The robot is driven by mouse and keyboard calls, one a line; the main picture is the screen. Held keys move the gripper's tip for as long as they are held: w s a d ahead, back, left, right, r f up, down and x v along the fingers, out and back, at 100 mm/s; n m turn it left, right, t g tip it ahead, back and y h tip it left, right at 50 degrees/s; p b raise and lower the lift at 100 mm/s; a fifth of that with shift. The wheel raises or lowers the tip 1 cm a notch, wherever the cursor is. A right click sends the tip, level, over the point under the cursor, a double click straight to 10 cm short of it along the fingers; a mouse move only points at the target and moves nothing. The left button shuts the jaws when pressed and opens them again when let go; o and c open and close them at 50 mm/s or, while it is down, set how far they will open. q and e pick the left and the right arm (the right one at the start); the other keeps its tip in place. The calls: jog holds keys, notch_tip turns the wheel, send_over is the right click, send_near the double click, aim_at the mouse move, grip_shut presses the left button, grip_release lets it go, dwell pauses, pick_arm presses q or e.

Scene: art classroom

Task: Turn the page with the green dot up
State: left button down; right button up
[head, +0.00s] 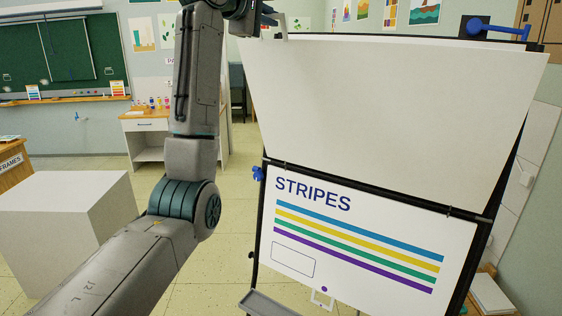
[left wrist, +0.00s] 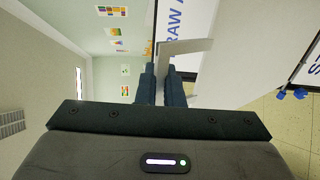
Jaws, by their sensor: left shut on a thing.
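A flip chart page (head: 395,105) is lifted up and over the top of the easel, showing its blank white side. My left gripper (head: 272,22) is at the page's upper left corner, shut on a pale tab of it. In the left wrist view the gripper (left wrist: 161,72) pinches this white tab (left wrist: 186,46) at the page's edge. The green dot is not visible. Beneath, a page headed "STRIPES" (head: 355,235) hangs on the easel, with a tab bearing a purple dot (head: 323,298) at its bottom. My right gripper is not in view.
The black easel frame (head: 257,235) has blue knobs (head: 475,25) and a grey tray (head: 268,303) below. A white block (head: 65,225) stands at the left. A white cabinet (head: 150,135) and green chalkboard (head: 60,55) are behind. Bare floor lies between.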

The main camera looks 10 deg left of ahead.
pick_arm(q)
jog(key=shift+w+d+r, duration=0.2)
jog(key=shift+w+d, duration=0.1)
jog(key=shift+w, duration=0.35)
jog(key=shift+w+d+r, duration=0.25)
jog(key=shift+w, duration=0.45)
jog(key=shift+w+d+r, duration=0.2)
jog(key=shift+w+d, duration=0.1)
jog(key=shift+w, duration=0.35)
jog(key=w+d+r, duration=0.1)
jog(key=w+d, duration=0.2)
jog(key=w, duration=0.5)
jog(key=shift+w+d, duration=0.3)
jog(key=shift+r, duration=0.1)
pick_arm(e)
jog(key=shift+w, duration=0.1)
